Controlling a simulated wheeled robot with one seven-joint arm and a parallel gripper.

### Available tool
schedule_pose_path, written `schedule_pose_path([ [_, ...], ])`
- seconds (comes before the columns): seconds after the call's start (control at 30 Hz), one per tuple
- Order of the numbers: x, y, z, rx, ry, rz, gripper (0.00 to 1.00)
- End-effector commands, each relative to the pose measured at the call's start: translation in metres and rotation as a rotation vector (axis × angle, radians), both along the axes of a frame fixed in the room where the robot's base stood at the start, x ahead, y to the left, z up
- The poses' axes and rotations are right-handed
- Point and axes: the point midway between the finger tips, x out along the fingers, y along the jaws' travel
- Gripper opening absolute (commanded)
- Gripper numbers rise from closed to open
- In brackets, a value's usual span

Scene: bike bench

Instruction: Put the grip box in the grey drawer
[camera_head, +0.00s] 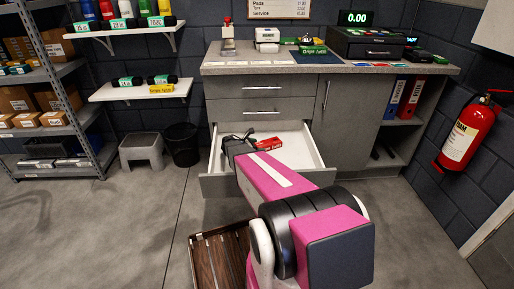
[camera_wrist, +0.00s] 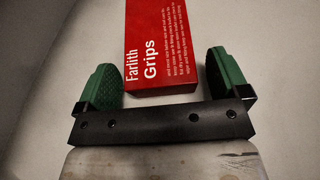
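The grip box (camera_head: 268,144), red with white "Farlith Grips" lettering, lies inside the open grey drawer (camera_head: 247,186), on its pale floor. In the wrist view the grip box (camera_wrist: 160,45) extends ahead from between the green finger pads of my gripper (camera_wrist: 162,82). The fingers are spread, with a narrow gap showing on each side of the box. In the head view my gripper (camera_head: 238,147) is low in the drawer, just left of the box, and partly hidden by my arm.
The counter (camera_head: 225,69) above holds a green box (camera_head: 312,50) and a till (camera_head: 365,43). Two closed drawers are above the open one. A bin (camera_head: 182,145) and a step stool (camera_head: 140,151) stand at left. A wooden crate (camera_head: 207,262) is on the floor in front.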

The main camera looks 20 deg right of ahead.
Motion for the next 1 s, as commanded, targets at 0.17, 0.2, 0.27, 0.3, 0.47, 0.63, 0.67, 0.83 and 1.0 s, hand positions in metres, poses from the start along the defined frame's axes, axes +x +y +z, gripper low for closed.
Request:
schedule_pose_path([
  [0.17, 0.000, 0.000, 0.000, 0.000, 0.000, 0.000, 0.93],
  [0.2, 0.000, 0.000, 0.000, 0.000, 0.000, 0.000, 0.93],
  [0.27, 0.000, 0.000, 0.001, 0.000, 0.000, 0.000, 0.93],
  [0.3, 0.000, 0.000, 0.002, 0.000, 0.000, 0.000, 0.93],
  [0.47, -0.002, 0.015, 0.009, -0.001, 0.000, 0.002, 0.93],
  [0.63, -0.006, 0.045, 0.022, 0.000, -0.001, 0.003, 0.93],
  [0.67, -0.007, 0.050, 0.024, 0.000, -0.001, 0.003, 0.93],
  [0.83, -0.010, 0.080, 0.036, 0.000, -0.001, 0.003, 0.93],
  [1.0, -0.012, 0.100, 0.044, 0.001, 0.000, 0.001, 0.93],
])
